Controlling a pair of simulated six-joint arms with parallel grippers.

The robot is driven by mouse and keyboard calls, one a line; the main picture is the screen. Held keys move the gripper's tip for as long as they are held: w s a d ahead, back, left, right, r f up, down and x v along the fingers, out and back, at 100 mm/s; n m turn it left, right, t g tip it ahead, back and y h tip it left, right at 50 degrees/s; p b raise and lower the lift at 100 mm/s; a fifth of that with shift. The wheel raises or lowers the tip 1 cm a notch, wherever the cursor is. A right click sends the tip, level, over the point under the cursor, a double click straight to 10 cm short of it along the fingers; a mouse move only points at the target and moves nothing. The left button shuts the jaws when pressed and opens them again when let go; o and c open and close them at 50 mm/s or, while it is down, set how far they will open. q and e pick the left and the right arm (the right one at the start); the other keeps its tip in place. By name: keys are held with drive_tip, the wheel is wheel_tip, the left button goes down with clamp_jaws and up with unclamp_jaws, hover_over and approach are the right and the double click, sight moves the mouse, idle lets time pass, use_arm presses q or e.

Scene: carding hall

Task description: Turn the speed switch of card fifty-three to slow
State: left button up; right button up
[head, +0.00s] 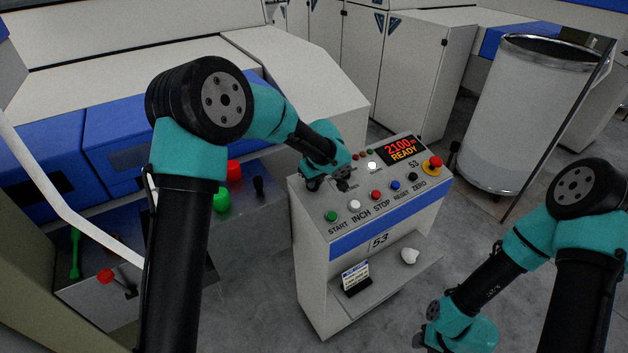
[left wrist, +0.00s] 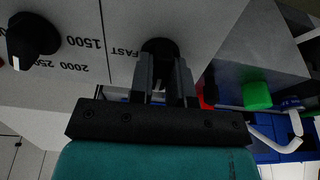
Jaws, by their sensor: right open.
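The control panel of card fifty-three (head: 372,207) is a white box marked 53, and its red display reads "2100 m READY". My left gripper (head: 328,186) is down at the panel's left end and hides the switch there in the head view. In the left wrist view, the black speed switch (left wrist: 160,45) sits beside the word FAST. The fingers of my left gripper (left wrist: 165,82) lie close together on either side of it, shut on it. The SLOW side is not visible. My right gripper (head: 425,340) is open, low at the bottom edge, away from the panel.
A black dial (left wrist: 33,36) with speed numbers is near the switch. Several push buttons and a red emergency stop (head: 433,165) share the panel. Below is a shelf (head: 395,278) with a small card and white fluff. A grey can (head: 520,110) stands at right. Floor at the centre right is clear.

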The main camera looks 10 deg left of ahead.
use_arm(q)
drive_tip(key=o, duration=0.4)
drive_tip(key=shift+o, duration=0.2)
drive_tip(key=shift+r, duration=0.15)
drive_tip(key=v, duration=1.7)
drive_tip(key=shift+d, duration=0.1)
